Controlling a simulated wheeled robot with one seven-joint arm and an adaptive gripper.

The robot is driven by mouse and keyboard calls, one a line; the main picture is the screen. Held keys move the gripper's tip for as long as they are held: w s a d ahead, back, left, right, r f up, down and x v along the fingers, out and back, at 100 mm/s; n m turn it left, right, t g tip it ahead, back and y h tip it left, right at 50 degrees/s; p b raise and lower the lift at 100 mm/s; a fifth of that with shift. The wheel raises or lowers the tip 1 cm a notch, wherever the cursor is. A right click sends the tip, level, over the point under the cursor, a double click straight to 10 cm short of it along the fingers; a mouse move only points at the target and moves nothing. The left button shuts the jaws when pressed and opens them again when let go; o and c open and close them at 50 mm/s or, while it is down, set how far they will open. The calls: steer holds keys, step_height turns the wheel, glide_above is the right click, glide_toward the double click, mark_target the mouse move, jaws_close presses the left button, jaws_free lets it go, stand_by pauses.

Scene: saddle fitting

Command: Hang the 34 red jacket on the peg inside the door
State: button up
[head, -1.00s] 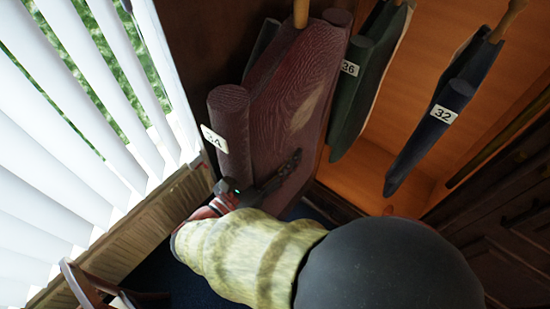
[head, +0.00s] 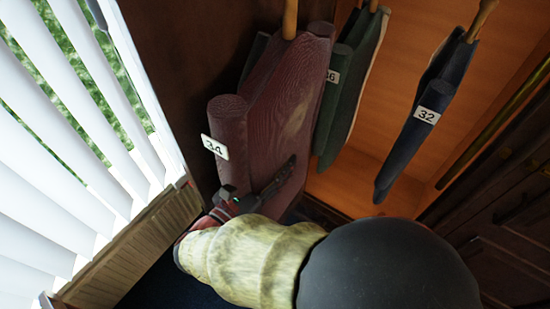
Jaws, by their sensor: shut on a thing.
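The dark red jacket (head: 265,125) with the white tag 34 (head: 214,147) hangs in the head view left of the middle, in front of the dark brown door panel (head: 190,60). A wooden peg (head: 290,18) shows at its top edge; whether the jacket hangs on this peg or only stands before it I cannot tell. My gripper (head: 262,192) is at the jacket's lower front and is shut on it. One dark finger lies across the cloth; the other finger is hidden.
A green jacket (head: 355,100) tagged 36 hangs just right of the red one, partly covered by it. A navy jacket (head: 425,120) tagged 32 hangs farther right in the orange-brown wardrobe. White blinds (head: 60,150) and a window sill (head: 150,240) stand at the left.

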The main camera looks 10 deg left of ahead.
mark_target(256, 184)
stand_by(0.3)
steer(key=o, duration=1.6)
steer(key=shift+o, duration=0.6)
steer(key=shift+f, duration=0.1)
steer(key=v, duration=0.7)
steer(key=shift+s+a, duration=0.15)
steer(key=shift+s, duration=0.1)
